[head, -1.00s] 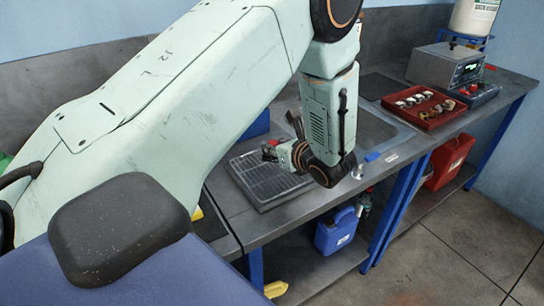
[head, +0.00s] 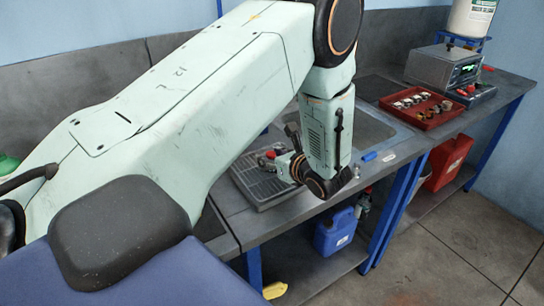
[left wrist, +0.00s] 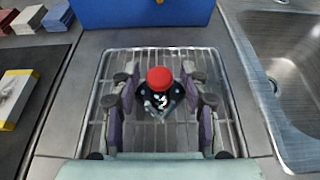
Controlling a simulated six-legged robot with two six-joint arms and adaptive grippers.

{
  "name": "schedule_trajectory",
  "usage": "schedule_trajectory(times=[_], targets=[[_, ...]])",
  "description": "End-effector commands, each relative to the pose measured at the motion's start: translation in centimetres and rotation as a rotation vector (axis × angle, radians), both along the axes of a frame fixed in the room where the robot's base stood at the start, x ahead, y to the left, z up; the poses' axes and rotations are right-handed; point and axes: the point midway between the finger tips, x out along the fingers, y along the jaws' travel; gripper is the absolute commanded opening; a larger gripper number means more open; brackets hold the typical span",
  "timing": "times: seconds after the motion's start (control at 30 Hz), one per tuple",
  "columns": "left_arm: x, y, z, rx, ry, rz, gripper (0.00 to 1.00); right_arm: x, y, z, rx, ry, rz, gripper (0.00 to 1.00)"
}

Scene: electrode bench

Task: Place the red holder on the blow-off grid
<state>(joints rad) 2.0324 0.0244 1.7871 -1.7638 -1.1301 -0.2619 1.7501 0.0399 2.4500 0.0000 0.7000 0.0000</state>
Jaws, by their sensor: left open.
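The red holder (left wrist: 160,79) has a round red top and a dark body with a white "2". In the left wrist view it stands upright over the wire bars of the blow-off grid (left wrist: 205,62), around the middle. My left gripper (left wrist: 167,108) is open, with its fingers on either side of the holder and gaps showing between. In the head view the left gripper (head: 284,160) is low over the grid (head: 254,187), and the holder's red top (head: 270,154) shows beside its fingers. The holder's base is partly hidden. My right gripper is not in view.
A steel sink (left wrist: 285,85) lies right of the grid. A blue box (left wrist: 140,12) stands behind it. Small boxes and a yellow-edged packet (left wrist: 12,98) lie to the left. A red tray (head: 425,116) of small parts and a bench instrument (head: 445,65) stand farther right.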

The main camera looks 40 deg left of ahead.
Motion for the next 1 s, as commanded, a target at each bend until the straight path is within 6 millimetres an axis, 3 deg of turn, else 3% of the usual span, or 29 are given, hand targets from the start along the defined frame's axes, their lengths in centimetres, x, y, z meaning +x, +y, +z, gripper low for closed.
schedule_trajectory(times=[0.27,0.8,1.0], targets=[[0.0,-0.3,0.4,0.001,0.000,-0.002,0.45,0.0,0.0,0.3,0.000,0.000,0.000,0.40],[-2.2,-8.0,4.0,0.003,0.000,-0.004,0.45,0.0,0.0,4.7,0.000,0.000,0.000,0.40],[-2.8,-10.0,4.7,0.001,0.000,-0.002,0.45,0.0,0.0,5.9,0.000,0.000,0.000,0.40]])
